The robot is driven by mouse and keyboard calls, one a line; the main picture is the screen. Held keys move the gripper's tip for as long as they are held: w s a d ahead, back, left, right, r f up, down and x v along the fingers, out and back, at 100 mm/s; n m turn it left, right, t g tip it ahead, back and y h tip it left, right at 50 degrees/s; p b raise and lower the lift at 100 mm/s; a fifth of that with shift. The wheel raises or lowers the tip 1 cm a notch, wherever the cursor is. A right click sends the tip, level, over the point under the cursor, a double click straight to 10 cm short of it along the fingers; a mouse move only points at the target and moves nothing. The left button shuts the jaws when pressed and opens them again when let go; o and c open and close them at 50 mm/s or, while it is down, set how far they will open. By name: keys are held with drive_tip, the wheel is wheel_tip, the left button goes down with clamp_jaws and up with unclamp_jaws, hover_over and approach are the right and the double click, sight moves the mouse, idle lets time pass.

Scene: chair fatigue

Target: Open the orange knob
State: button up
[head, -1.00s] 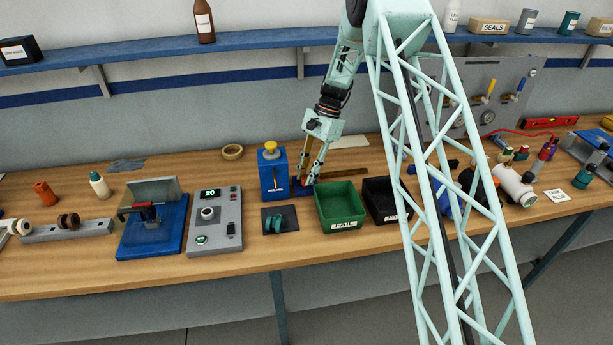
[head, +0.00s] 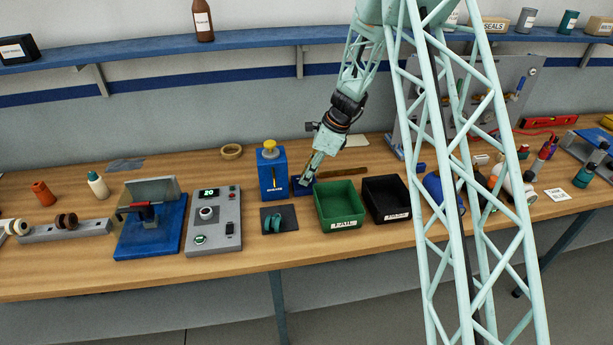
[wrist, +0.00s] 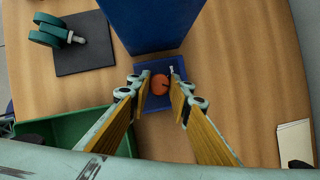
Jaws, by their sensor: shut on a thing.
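The orange knob (wrist: 160,84) is round and sits on a small blue base (wrist: 154,101) at the foot of a tall blue block (wrist: 150,22). My gripper (wrist: 159,91) points down at it, with one finger on each side, shut on the knob. In the head view, my gripper (head: 305,182) is just right of the blue block (head: 272,175) with the yellow top. The knob is hidden there behind my fingers.
A green tray (head: 341,224) and a black tray (head: 389,217) stand close on the right. A dark mat (head: 290,214) with a teal wheel (head: 275,222) lies in front of the block. A grey control box (head: 213,232) is on the left.

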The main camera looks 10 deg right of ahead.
drive_tip(key=shift+m, duration=0.6)
drive_tip(key=shift+t, duration=0.3)
drive_tip(key=o, duration=0.8)
drive_tip(key=shift+o, duration=0.2)
drive_tip(key=shift+r, duration=0.1)
drive_tip(key=v, duration=1.1)
drive_tip(key=shift+r, duration=0.4)
drive_tip(key=shift+s+d, duration=0.1)
